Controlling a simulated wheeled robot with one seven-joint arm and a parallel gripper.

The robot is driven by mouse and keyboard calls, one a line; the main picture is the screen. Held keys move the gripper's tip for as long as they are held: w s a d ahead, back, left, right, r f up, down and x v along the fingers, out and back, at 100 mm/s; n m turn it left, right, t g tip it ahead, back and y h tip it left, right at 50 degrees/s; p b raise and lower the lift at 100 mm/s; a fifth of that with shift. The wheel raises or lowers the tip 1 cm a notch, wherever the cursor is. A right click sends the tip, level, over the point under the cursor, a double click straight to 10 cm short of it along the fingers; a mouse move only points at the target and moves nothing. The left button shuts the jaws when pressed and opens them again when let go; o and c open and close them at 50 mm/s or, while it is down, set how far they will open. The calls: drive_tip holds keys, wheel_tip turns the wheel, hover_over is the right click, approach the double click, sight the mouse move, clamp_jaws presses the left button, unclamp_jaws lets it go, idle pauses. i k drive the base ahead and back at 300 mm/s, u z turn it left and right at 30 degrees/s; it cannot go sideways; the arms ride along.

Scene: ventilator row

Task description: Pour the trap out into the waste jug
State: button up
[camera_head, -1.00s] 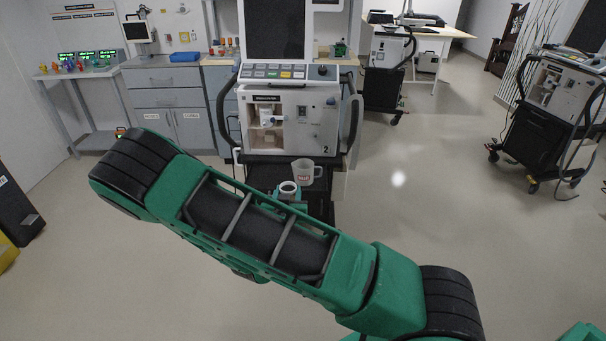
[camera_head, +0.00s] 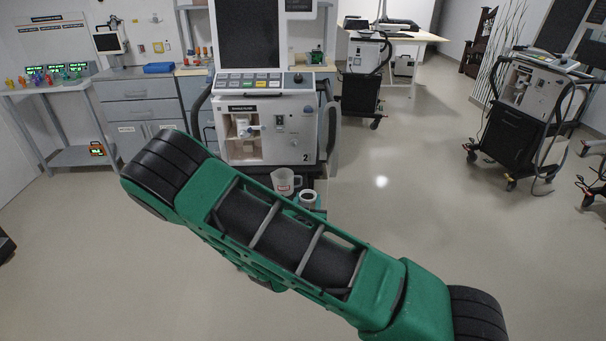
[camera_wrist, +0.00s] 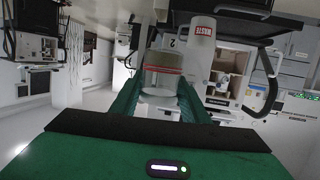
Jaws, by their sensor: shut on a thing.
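My gripper (camera_wrist: 160,100) is shut on the trap, a small pale cup (camera_wrist: 162,82), between its green fingers in the wrist view. That view is upside down. In the head view the trap (camera_head: 308,199) shows as a white-rimmed round cup beyond my arm; its contents cannot be made out. The waste jug (camera_head: 286,182), white with a red label and a handle, stands on the ledge below the ventilator's front. The trap is in front and to the right of it in the head view, apparently apart. In the wrist view the jug (camera_wrist: 200,50) is close beside the trap.
The ventilator (camera_head: 265,105), marked 2, stands behind the jug, with an open front bay and black side handles. A counter with drawers (camera_head: 140,100) is at the left. Other ventilators (camera_head: 520,110) stand at the right.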

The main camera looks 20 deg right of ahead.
sight(288, 183)
drive_tip(key=z, duration=0.55)
drive_tip(key=i, duration=1)
drive_tip(key=u, duration=0.05)
